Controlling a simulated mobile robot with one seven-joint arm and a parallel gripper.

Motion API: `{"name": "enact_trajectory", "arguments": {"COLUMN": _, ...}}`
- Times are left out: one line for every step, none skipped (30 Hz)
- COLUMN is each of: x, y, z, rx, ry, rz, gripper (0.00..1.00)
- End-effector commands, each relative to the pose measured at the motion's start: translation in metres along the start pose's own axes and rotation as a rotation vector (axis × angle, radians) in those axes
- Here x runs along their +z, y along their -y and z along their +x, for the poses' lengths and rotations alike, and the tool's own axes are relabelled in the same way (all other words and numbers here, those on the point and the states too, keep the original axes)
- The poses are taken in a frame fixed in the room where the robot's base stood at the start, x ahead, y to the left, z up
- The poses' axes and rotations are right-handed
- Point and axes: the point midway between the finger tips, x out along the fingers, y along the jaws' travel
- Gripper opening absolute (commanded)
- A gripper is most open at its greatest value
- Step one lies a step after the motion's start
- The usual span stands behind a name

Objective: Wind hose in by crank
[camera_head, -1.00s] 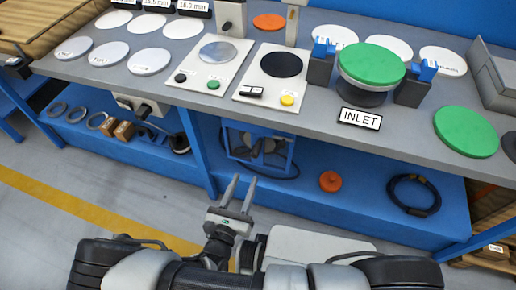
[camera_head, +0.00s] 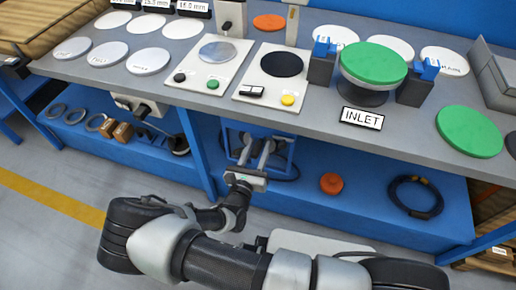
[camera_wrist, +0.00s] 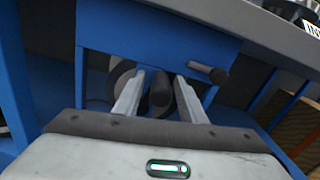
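The hose reel stands in a blue frame (camera_head: 291,152) on the lower shelf, partly hidden by my gripper. In the wrist view the blue frame (camera_wrist: 150,32) fills the upper middle. A dark upright rounded part (camera_wrist: 162,94) shows between my fingers, and a dark bar with a round end (camera_wrist: 208,72) sticks out right of them. I cannot tell which is the crank grip. My gripper (camera_head: 256,154) is open in front of the reel; its fingertips (camera_wrist: 158,84) stand either side of the dark part, with no clear contact. A dark hose loop lies around the reel's foot.
The grey bench top (camera_head: 215,105) overhangs the shelf above my gripper. A blue leg (camera_head: 198,155) stands left of the reel. An orange disc (camera_head: 331,183) and a coiled dark hose (camera_head: 416,196) lie right on the shelf. An INLET sign (camera_head: 362,118) stands on the bench.

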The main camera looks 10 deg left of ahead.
Motion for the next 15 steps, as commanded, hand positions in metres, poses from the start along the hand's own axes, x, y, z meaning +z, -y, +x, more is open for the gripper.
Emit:
{"name": "enact_trajectory", "arguments": {"x": 0.0, "y": 0.0, "z": -0.0001, "rx": 0.0, "ry": 0.0, "rz": 0.0, "gripper": 0.38}}
{"name": "enact_trajectory", "arguments": {"x": 0.0, "y": 0.0, "z": -0.0001, "rx": 0.0, "ry": 0.0, "rz": 0.0, "gripper": 0.38}}
{"name": "enact_trajectory", "arguments": {"x": 0.0, "y": 0.0, "z": -0.0002, "rx": 0.0, "ry": 0.0, "rz": 0.0, "gripper": 0.38}}
{"name": "enact_trajectory", "arguments": {"x": -0.0001, "y": 0.0, "z": -0.0002, "rx": 0.0, "ry": 0.0, "rz": 0.0, "gripper": 0.34}}
{"name": "enact_trajectory", "arguments": {"x": -0.0001, "y": 0.0, "z": -0.0003, "rx": 0.0, "ry": 0.0, "rz": 0.0, "gripper": 0.29}}
{"name": "enact_trajectory", "arguments": {"x": -0.0001, "y": 0.0, "z": -0.0003, "rx": 0.0, "ry": 0.0, "rz": 0.0, "gripper": 0.22}}
{"name": "enact_trajectory", "arguments": {"x": -0.0001, "y": 0.0, "z": -0.0004, "rx": 0.0, "ry": 0.0, "rz": 0.0, "gripper": 0.17}}
{"name": "enact_trajectory", "arguments": {"x": -0.0001, "y": 0.0, "z": -0.0004, "rx": 0.0, "ry": 0.0, "rz": 0.0, "gripper": 0.12}}
{"name": "enact_trajectory", "arguments": {"x": -0.0001, "y": 0.0001, "z": -0.0004, "rx": 0.0, "ry": 0.0, "rz": 0.0, "gripper": 0.05}}
{"name": "enact_trajectory", "arguments": {"x": -0.0002, "y": 0.0002, "z": -0.0004, "rx": -0.001, "ry": 0.0, "rz": 0.0, "gripper": 0.0}}
{"name": "enact_trajectory", "arguments": {"x": -0.0002, "y": 0.0003, "z": -0.0005, "rx": -0.001, "ry": 0.0, "rz": 0.0, "gripper": 0.0}}
{"name": "enact_trajectory", "arguments": {"x": -0.0003, "y": 0.0004, "z": -0.0005, "rx": -0.001, "ry": 0.0, "rz": 0.0, "gripper": 0.0}}
{"name": "enact_trajectory", "arguments": {"x": -0.0003, "y": 0.0005, "z": -0.0005, "rx": -0.001, "ry": 0.0, "rz": -0.001, "gripper": 0.0}}
{"name": "enact_trajectory", "arguments": {"x": -0.0003, "y": 0.0006, "z": -0.0005, "rx": -0.001, "ry": 0.0, "rz": -0.001, "gripper": 0.0}}
{"name": "enact_trajectory", "arguments": {"x": -0.0004, "y": 0.0007, "z": -0.0006, "rx": -0.002, "ry": -0.001, "rz": -0.001, "gripper": 0.0}}
